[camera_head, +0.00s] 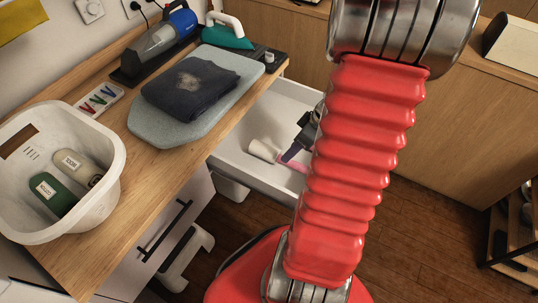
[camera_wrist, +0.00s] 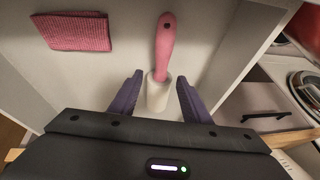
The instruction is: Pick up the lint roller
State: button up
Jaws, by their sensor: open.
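The lint roller has a pink handle (camera_wrist: 166,38) and a white roll (camera_wrist: 157,92). In the wrist view it lies in a white drawer (camera_wrist: 110,75), handle pointing away from me. My gripper (camera_wrist: 158,90) is open, with one purple finger on each side of the white roll and gaps to both. I cannot tell how far above the drawer floor the fingertips are. In the head view the roll (camera_head: 264,150) shows in the open drawer (camera_head: 238,140), and part of the pink handle (camera_head: 293,164) shows beside my gripper (camera_head: 290,157).
A folded pink cloth (camera_wrist: 75,32) lies in the drawer to the left of the roller. On the wooden counter (camera_head: 140,185) are a white basket (camera_head: 100,207) with bottles, an ironing pad (camera_head: 165,130) with dark folded cloth, an iron (camera_head: 228,35) and a handheld vacuum (camera_head: 165,38).

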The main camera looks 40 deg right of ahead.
jog(key=x, duration=0.3)
jog(key=shift+s+a+f, duration=0.15)
jog(key=shift+s, duration=0.05)
jog(key=shift+x, duration=0.8)
jog(key=shift+c, duration=0.4)
grip_shut()
